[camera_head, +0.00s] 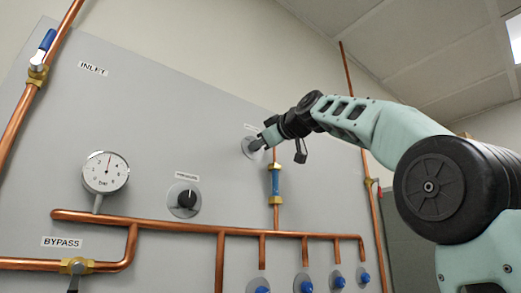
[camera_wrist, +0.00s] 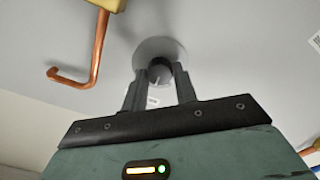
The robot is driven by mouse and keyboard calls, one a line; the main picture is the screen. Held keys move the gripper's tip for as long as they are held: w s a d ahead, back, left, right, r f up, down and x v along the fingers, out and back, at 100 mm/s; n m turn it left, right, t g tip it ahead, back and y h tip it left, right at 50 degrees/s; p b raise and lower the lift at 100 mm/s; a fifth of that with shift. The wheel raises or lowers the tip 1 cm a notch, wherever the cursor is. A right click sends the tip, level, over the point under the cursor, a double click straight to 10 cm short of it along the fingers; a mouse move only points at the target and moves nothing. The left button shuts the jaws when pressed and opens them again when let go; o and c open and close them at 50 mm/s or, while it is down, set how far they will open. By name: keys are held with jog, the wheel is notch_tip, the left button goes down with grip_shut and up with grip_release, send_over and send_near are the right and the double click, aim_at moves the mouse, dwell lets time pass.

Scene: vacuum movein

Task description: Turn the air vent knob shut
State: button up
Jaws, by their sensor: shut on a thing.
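A small dark knob (camera_wrist: 160,68) on a round grey disc (camera_wrist: 160,48) is on the panel, in the upper middle of the wrist view. In the head view the disc (camera_head: 247,149) shows under a small label that is too small to read. My gripper (camera_head: 259,143) reaches it from the right. In the wrist view the two fingers of my gripper (camera_wrist: 159,75) stand on either side of the knob, shut on it. Its lower part is hidden between the fingers, so I cannot tell its pointer angle.
The grey panel (camera_head: 150,125) carries another black knob (camera_head: 187,199), a pressure gauge (camera_head: 106,172) and a blue-handled inlet valve (camera_head: 42,50). A copper pipe (camera_head: 180,224) crosses below, with several blue knobs under it. A vertical pipe with a blue valve handle (camera_head: 275,181) stands close below my gripper.

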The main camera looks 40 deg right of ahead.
jog(key=shift+n+b, duration=1)
jog(key=shift+n, duration=2.8)
jog(key=shift+a+n, duration=0.1)
jog(key=shift+n, duration=0.2)
jog(key=o, duration=1)
jog(key=shift+c, duration=0.2)
jog(key=s+b, duration=0.4)
jog(key=s, duration=1.3)
jog(key=shift+s+d+b, duration=0.2)
jog(key=shift+d+b, duration=0.1)
jog(key=shift+b, duration=0.05)
